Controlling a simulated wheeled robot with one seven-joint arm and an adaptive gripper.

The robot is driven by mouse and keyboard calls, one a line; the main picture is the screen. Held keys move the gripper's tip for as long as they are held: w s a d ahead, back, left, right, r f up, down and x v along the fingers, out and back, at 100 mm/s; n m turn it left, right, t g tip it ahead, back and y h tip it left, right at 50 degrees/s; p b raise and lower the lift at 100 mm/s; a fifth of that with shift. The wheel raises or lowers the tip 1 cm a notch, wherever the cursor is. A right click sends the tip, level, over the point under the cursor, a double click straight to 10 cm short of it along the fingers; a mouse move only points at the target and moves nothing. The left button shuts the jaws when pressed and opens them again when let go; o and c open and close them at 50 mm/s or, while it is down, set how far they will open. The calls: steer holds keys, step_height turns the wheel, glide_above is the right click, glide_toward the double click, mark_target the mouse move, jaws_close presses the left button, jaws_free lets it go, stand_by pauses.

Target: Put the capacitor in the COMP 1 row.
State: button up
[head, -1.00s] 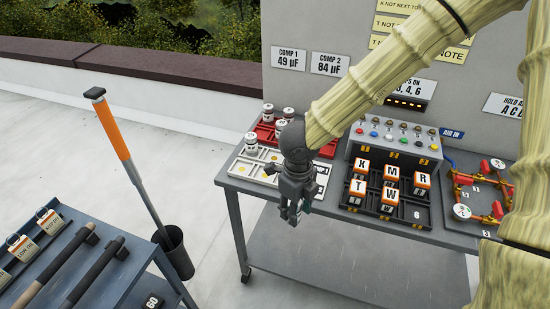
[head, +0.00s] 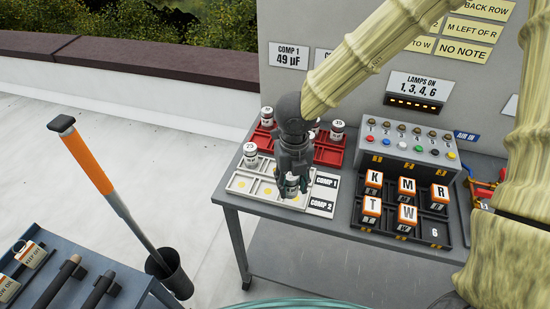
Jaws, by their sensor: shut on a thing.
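My gripper (head: 292,184) is shut on a white capacitor (head: 291,189), which is mostly hidden by the fingers. It is over the white tray (head: 237,183) on the table. The tray has two rows with yellow-marked places; plates at its right end read COMP 1 (head: 327,183) and COMP 2 (head: 320,205). COMP 1 is the back row, COMP 2 the front. Another capacitor (head: 251,156) stands upright at the left end of the back row. I cannot tell whether the held capacitor touches the tray, or exactly which row it is over.
A red tray (head: 328,154) behind holds several capacitors, partly hidden by my arm. A black rack (head: 384,224) of lettered blocks and a grey lamp box (head: 408,148) stand to the right. A wall sign (head: 288,55) reads COMP 1, 49 µF. An orange-handled tool (head: 88,160) stands left.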

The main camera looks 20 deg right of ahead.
steer(key=w+p, duration=0.1)
steer(key=w, duration=0.3)
steer(key=w+f+p, duration=0.1)
steer(key=w, duration=0.3)
steer(key=w+p, duration=0.1)
steer(key=w, duration=0.3)
steer(key=shift+w+d+f, duration=0.2)
steer(key=shift+w+f, duration=0.05)
steer(key=shift+w, duration=0.15)
steer(key=shift+w+r+p, duration=0.1)
steer(key=shift+w+p, duration=0.3)
steer(key=shift+p, duration=0.05)
steer(key=shift+f+p, duration=0.6)
steer(key=shift+f, duration=1.25)
steer(key=shift+f, duration=0.15)
steer(key=o, duration=1.1)
step_height(320, 180, up, 12)
steer(key=shift+r+b, duration=0.2)
steer(key=shift+b, duration=0.9)
